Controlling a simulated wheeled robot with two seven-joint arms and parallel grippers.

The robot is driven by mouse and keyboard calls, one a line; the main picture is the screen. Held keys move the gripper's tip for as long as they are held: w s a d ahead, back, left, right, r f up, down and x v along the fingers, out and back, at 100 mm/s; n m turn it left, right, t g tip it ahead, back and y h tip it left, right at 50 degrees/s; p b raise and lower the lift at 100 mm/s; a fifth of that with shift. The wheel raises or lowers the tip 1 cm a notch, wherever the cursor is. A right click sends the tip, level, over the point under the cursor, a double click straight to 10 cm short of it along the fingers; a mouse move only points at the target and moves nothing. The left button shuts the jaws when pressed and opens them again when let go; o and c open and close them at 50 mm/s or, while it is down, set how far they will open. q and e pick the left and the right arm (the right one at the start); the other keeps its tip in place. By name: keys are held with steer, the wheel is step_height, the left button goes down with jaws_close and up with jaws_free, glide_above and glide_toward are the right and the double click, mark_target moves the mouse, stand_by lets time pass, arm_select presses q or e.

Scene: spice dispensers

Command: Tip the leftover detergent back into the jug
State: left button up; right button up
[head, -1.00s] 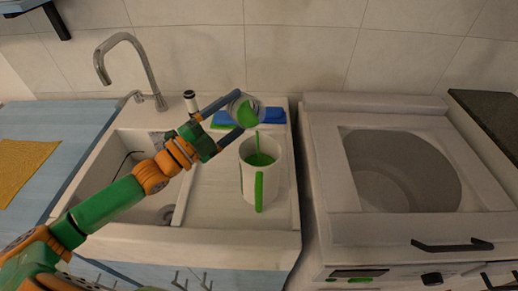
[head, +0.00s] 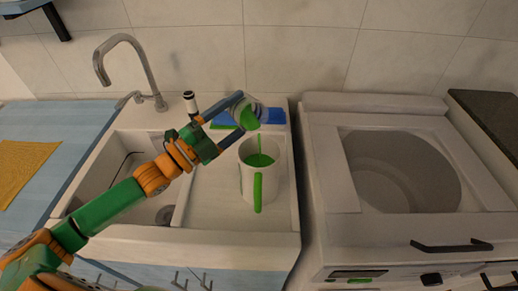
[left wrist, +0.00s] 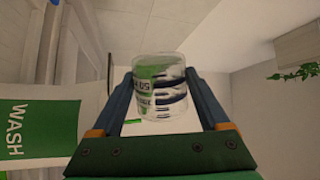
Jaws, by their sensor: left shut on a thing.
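My left gripper (head: 242,120) is shut on a small clear measuring cup (head: 246,112) with green detergent in it. The cup is tipped steeply over the jug and apart from it. A thin green stream (head: 258,142) runs from its lip into the jug. The white jug (head: 247,183) with a green handle stands upright on the sink's drainboard, green liquid showing inside. In the left wrist view the cup (left wrist: 160,88) sits between both fingers, with dark printed marks and green on its wall. The jug's green WASH label (left wrist: 35,128) shows at the left. My right gripper is not in view.
The sink basin (head: 112,175) and grey tap (head: 140,65) are left of the jug. A blue and green sponge-like item (head: 272,116) lies behind the cup. A white top-loading washer (head: 325,225) stands at the right. The drainboard's front is clear.

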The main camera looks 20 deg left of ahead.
arm_select(q)
steer(key=shift+s, duration=0.1)
steer(key=shift+d+r+m, duration=0.1)
steer(key=shift+d+m, duration=0.1)
steer(key=shift+m, duration=0.2)
steer(key=shift+s+a, duration=0.1)
steer(key=shift+r+m+h, duration=0.1)
steer(key=shift+m+h, duration=0.2)
stand_by(0.4)
steer(key=shift+s+d+r+m+h+b, duration=0.15)
steer(key=shift+r+m+h+b, duration=0.2)
steer(key=shift+m, duration=0.45)
steer(key=shift+s+d+r+m+h+b, duration=0.15)
steer(key=shift+m+b, duration=0.25)
steer(key=shift+m, duration=0.4)
